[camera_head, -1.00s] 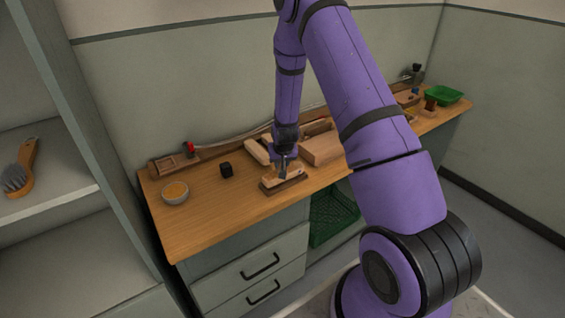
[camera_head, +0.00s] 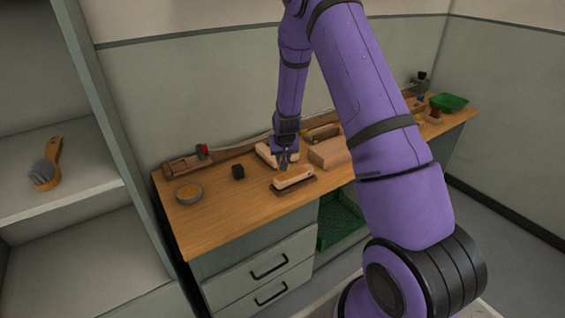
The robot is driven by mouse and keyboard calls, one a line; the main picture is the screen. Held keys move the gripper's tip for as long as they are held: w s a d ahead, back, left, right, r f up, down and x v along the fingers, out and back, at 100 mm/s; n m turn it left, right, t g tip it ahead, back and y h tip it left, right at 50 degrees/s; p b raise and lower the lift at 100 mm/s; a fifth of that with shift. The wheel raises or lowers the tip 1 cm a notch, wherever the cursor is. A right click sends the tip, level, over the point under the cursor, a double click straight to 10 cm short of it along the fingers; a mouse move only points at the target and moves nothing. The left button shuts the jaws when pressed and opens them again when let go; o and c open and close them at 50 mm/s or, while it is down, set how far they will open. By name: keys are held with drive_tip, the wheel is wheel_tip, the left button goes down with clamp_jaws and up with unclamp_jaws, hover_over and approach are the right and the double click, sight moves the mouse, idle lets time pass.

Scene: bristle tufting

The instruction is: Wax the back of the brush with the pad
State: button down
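A pale wooden block, which looks like the brush (camera_head: 294,177), lies back up on a dark base near the front edge of the bench. My gripper (camera_head: 284,167) points down just above and behind its left part, and it looks clear of the block. The fingers are too small to tell whether they are open or shut; I see nothing held. A small black cube (camera_head: 238,172), possibly the pad, stands left of the brush. A bowl with yellowish contents (camera_head: 189,194), perhaps wax, stands at the bench's left end.
A red-topped fixture (camera_head: 203,151) stands at the back left. A green tray (camera_head: 449,103) is at the far right. Another brush (camera_head: 47,165) rests on the left shelf.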

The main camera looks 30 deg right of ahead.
drive_tip(key=shift+r, duration=1.3)
